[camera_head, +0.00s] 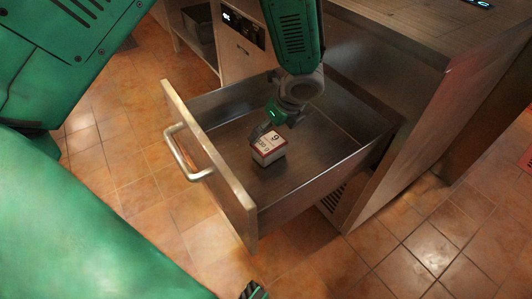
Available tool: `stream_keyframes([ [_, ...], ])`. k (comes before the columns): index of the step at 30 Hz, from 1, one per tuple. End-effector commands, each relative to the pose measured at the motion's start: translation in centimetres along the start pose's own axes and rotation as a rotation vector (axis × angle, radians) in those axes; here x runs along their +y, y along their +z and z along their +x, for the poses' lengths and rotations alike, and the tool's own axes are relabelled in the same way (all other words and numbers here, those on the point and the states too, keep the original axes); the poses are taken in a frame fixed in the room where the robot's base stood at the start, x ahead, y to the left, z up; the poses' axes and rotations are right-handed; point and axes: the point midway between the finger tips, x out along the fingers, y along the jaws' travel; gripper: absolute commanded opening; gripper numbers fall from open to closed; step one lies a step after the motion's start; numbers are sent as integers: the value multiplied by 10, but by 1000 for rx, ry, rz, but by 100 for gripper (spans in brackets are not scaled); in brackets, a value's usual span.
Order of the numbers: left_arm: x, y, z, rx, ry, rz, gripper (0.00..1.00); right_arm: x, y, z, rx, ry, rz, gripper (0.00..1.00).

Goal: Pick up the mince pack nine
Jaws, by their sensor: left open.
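The mince pack nine (269,148) is a small white and dark red box marked with a 9. It sits on the floor of the open metal drawer, near its middle. My left gripper (262,131) reaches down into the drawer from above. It is open, with its dark fingers right at the pack's upper left side. They overlap the pack's edge in the view, and I cannot tell whether they touch it. The far finger is partly hidden. I cannot make out my right gripper.
The drawer's front panel (208,165) with its bar handle (185,153) stands at the left. Metal side walls surround the pack. The tiled floor (420,250) is clear at the lower right. Green parts of my body fill the left.

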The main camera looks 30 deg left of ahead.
Motion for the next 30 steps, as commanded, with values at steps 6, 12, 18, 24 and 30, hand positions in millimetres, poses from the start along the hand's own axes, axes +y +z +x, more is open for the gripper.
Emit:
stream_keyframes([
  [6, 0, -4, 46, -2, 2, 1, 100, 0, 1, 20, -1, 1, 2, 40],
  [12, 1, 0, 64, 2, 0, 0, 100, 0, 2, 25, -1, 1, 2, 40],
  [18, 0, -1, 81, 4, 1, -1, 100, 0, 2, 35, 0, 1, 1, 40],
  [24, -1, -5, 110, 0, 1, 0, 100, 0, 3, 53, -1, 1, 1, 40],
  [30, -2, -3, 114, -1, -2, 1, 100, 0, 3, 54, -1, 1, 1, 40],
])
